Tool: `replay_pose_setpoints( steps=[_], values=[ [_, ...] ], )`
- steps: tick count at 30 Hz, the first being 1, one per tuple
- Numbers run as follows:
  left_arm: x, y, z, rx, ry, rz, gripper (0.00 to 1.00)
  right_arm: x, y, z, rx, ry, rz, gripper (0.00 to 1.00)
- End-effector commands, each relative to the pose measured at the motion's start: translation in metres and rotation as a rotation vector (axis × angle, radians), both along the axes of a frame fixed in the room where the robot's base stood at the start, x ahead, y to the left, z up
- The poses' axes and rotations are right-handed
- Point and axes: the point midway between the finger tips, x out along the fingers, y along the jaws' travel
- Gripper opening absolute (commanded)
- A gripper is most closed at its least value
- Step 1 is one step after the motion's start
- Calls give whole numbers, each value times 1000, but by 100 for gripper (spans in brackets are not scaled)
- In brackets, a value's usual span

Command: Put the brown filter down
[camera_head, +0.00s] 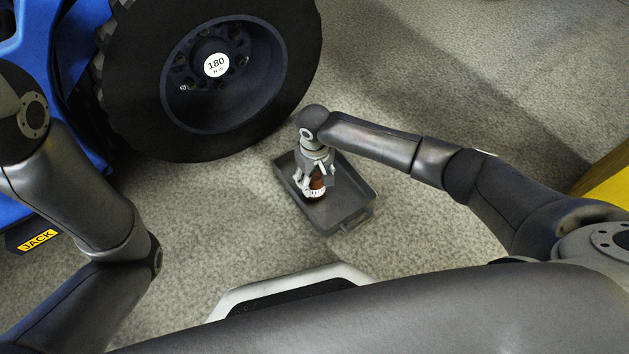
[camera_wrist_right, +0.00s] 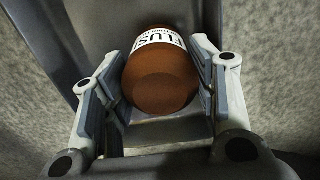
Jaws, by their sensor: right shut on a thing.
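The brown filter (camera_head: 317,181) is a small brown cylinder with a white lettered band. My right gripper (camera_head: 318,187) is shut on it, over the inside of a dark grey tray (camera_head: 353,207) on the floor. In the right wrist view the brown filter (camera_wrist_right: 160,82) sits between the two finger pads of my right gripper (camera_wrist_right: 160,70), its round brown end facing the camera. The tray (camera_wrist_right: 62,45) shows behind it. I cannot tell whether the filter touches the tray floor. My left arm shows at the left, but its gripper is out of view.
A large black wheel (camera_head: 220,75) with a white "180" label stands just up and left of the tray. A blue machine (camera_head: 60,90) with a "JACK" label (camera_head: 37,240) is at the left. A yellow object (camera_head: 606,180) is at the right edge. Carpet right of the tray is clear.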

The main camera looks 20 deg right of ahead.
Motion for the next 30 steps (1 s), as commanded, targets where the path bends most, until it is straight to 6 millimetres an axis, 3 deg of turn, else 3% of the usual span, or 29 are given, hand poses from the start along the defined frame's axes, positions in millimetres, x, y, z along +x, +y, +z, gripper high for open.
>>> replay_pose_setpoints(
  steps=[11, 12, 17, 26, 30],
  values=[
    [0, 0, 0, 0, -1, 0, 40, 1, 1, -3, 1, -2, -1, 16],
    [0, 0, 0, 0, 0, 0, 40, 1, 0, -4, 0, -1, -1, 56],
    [0, 0, 0, 0, 0, 0, 40, 1, 0, -4, 0, -1, -1, 75],
    [0, 0, 0, 0, 0, 0, 40, 1, 0, -3, 0, -1, 0, 75],
    [1, 0, 4, 0, 2, 0, 40, 1, 1, 6, 2, -2, 1, 75]
  ],
)
